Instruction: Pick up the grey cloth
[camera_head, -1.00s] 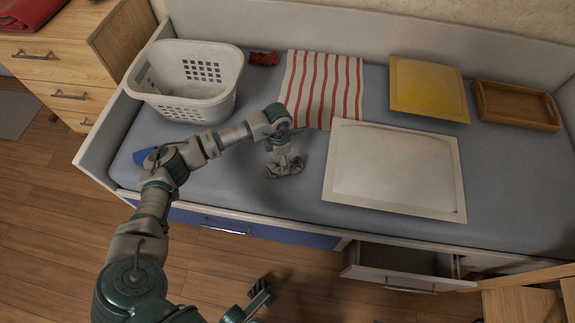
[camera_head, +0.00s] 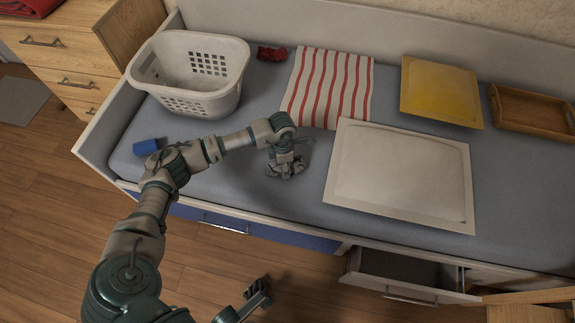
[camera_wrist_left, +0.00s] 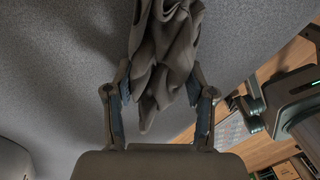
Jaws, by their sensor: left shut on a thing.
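The grey cloth (camera_head: 287,172) is a crumpled bundle at the fingers of my left gripper (camera_head: 284,160), over the front middle of the bed. In the left wrist view the cloth (camera_wrist_left: 165,55) hangs in folds between the two fingers of the left gripper (camera_wrist_left: 160,100), which is shut on it. I cannot tell whether its lower end touches the bed. My right gripper (camera_head: 248,300) shows in part at the bottom of the head view, empty, low in front of the bed; its opening is unclear.
On the grey-blue bed (camera_head: 245,190) are a white basket (camera_head: 195,105), red item (camera_head: 271,53), blue item (camera_head: 146,146), striped cloth (camera_head: 325,90), white pillow (camera_head: 400,180), yellow cushion (camera_head: 440,90) and wooden tray (camera_head: 530,110). An open drawer (camera_head: 410,292) juts out at the front.

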